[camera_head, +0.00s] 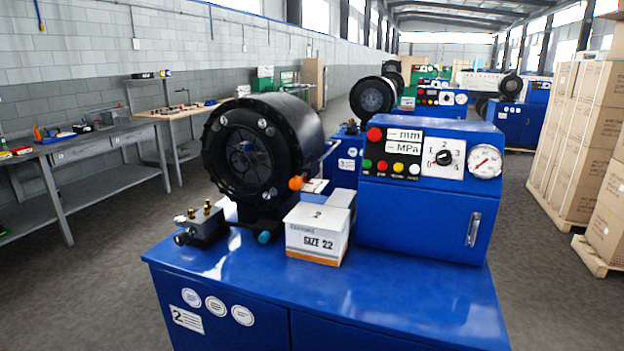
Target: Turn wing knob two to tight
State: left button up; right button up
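No part labelled as wing knob two can be made out, and no "tight" mark is legible. The blue machine (330,300) in front bears a "2" label (187,319). Its upright panel has a black rotary knob (444,158) on a white plate with numbers around it. An orange knob (295,183) sits at the lower right of the black round crimping head (255,150). A teal knob (264,237) sits low in front of the head. A small block with brass fittings (205,225) stands at the left. Neither gripper is in view.
A white "SIZE 22" box (317,235) stands on the machine top, between head and panel housing. A pressure gauge (485,161) is right of the rotary knob. A grey workbench (90,140) is at left, stacked cartons (580,140) at right. The front right of the top is clear.

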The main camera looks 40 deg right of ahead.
aim_at(307, 159)
jog(key=z, duration=0.45)
jog(key=i, duration=0.8)
jog(key=z, duration=0.95)
